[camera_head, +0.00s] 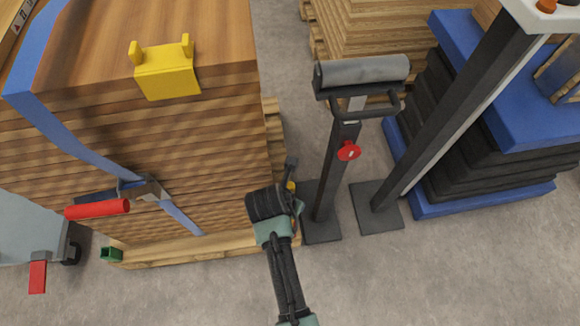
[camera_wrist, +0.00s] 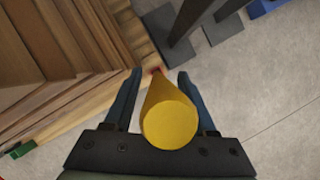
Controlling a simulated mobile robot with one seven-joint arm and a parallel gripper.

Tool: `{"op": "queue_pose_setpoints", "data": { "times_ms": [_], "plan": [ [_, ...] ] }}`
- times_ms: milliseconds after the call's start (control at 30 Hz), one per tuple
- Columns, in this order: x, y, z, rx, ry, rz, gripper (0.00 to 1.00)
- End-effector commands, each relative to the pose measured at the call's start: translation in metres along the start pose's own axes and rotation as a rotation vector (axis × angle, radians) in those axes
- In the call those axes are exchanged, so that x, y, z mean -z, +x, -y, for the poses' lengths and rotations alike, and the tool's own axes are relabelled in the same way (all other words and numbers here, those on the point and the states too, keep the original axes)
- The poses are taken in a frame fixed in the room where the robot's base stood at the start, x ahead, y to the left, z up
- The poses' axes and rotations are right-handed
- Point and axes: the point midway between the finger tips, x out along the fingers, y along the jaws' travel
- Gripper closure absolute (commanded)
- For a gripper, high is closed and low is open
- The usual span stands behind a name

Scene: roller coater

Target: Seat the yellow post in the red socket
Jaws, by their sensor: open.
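The yellow post (camera_wrist: 170,118) stands between the two spread fingers of my gripper (camera_wrist: 160,74) in the wrist view. Its round end faces the camera and its body narrows away from it. Gaps show between the post and both fingers. A small bit of red, which looks like the red socket (camera_wrist: 157,70), shows at the post's far end; most of it is hidden, so I cannot tell how deep the post sits. In the head view a small yellow patch of the post (camera_head: 290,186) shows beside my wrist, and my arm hides the rest.
A strapped wood stack (camera_head: 170,150) on a pallet rises close on the left, with a yellow bracket (camera_head: 168,80) and a red-handled tool (camera_head: 97,209). A roller stand (camera_head: 335,165) stands close on the right. Open floor (camera_head: 420,280) lies at the front right.

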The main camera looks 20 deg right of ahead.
Motion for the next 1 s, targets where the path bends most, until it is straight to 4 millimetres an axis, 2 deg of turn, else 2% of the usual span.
{"op": "queue_pose_setpoints", "data": {
  "times_ms": [133,400,600,800,1000],
  "plan": [
    [-0.005,-0.011,0.0,-0.002,0.001,0.002,0.43],
    [-0.007,-0.075,-0.001,-0.002,-0.001,0.001,0.43],
    [-0.006,-0.112,-0.001,-0.001,-0.002,0.001,0.43],
    [-0.005,-0.129,0.0,0.0,-0.001,0.0,0.43],
    [-0.004,-0.131,0.0,0.001,0.0,0.0,0.43]
  ]
}}
